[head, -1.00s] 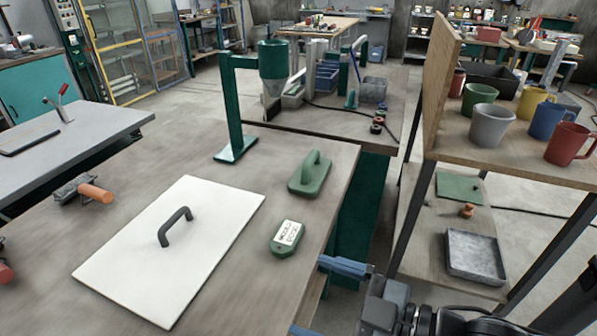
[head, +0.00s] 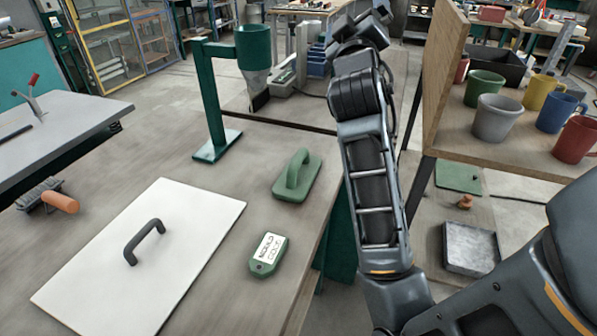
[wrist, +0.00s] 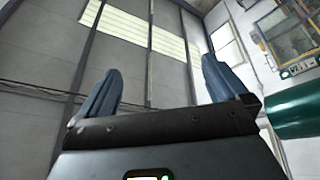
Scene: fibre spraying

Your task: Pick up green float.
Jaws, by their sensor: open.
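The green float (head: 297,177), a flat green block with an arched handle on top, lies on the grey-brown workbench (head: 130,165) near its right edge. It is in plain view in the head view, with its handle up. My arm rises to the right of the float, and its wrist end is high up, beyond the float in the picture. My gripper (wrist: 162,88) shows in the wrist view with two blue fingers spread wide and nothing between them. It points at the upper wall and windows. The float is not in the wrist view.
A green stand with a hopper (head: 254,48) rises behind the float. A green tag (head: 268,255) lies in front of it. A white board (head: 150,250) with a dark handle and an orange-handled brush (head: 60,201) are left. A wooden shelf with mugs (head: 497,118) stands right.

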